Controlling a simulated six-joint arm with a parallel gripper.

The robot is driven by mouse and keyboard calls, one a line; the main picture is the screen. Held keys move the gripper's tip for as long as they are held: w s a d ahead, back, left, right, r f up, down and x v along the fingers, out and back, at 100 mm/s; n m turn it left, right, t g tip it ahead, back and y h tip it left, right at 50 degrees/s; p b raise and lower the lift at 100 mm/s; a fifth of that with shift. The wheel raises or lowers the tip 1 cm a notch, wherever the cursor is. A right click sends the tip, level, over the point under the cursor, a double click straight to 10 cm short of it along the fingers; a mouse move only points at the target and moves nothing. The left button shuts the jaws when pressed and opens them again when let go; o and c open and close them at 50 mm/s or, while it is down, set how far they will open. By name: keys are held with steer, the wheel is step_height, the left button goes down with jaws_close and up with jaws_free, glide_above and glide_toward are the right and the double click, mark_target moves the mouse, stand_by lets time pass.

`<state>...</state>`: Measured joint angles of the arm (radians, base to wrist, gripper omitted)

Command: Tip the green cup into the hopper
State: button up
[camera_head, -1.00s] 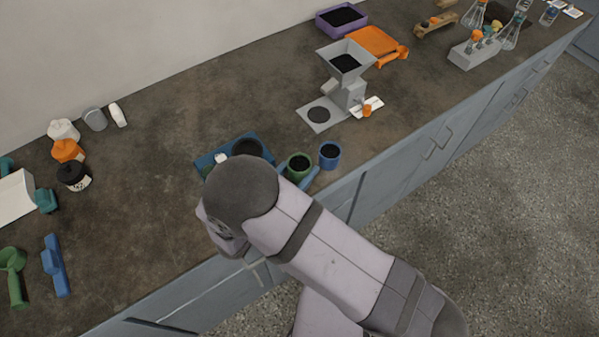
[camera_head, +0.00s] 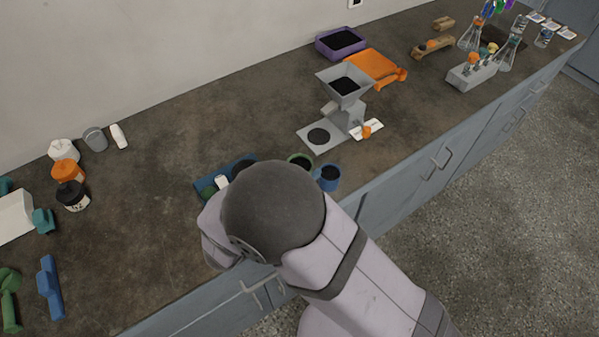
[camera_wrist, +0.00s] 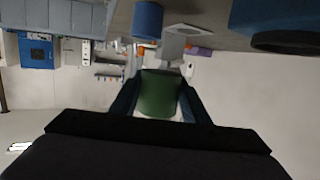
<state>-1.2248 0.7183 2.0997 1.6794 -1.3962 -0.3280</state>
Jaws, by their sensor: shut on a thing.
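The green cup (camera_wrist: 158,95) is between the two blue fingers of my gripper (camera_wrist: 157,108) in the wrist view, which looks upside down. My gripper is shut on it. In the head view only the green cup's rim and dark contents (camera_head: 299,160) show above my wrist, which hides the rest and the fingers. The grey hopper (camera_head: 334,76) stands farther back and to the right, on top of a grey machine, with dark material inside. The cup is apart from the hopper and looks roughly upright.
A blue cup (camera_head: 327,180) with dark contents stands just right of the green cup. A blue tray (camera_head: 203,187) lies left of it, partly hidden. An orange tray (camera_head: 372,66) and a purple bin (camera_head: 326,51) are behind the hopper. The bench's left middle is clear.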

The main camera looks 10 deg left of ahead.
steer(key=shift+s+d+r+p, duration=0.15)
steer(key=shift+d+r+p, duration=0.1)
steer(key=shift+r+p, duration=0.8)
steer(key=p, duration=0.3)
steer(key=shift+d, duration=0.25)
steer(key=shift+s+f+p, duration=0.1)
steer(key=shift+f+p, duration=0.05)
steer(key=shift+p, duration=0.4)
steer(key=shift+f+p, duration=0.25)
steer(key=shift+p, duration=0.05)
steer(key=shift+a+f, duration=0.2)
steer(key=shift+f, duration=0.25)
steer(key=shift+w+a, duration=0.25)
steer(key=shift+a, duration=0.1)
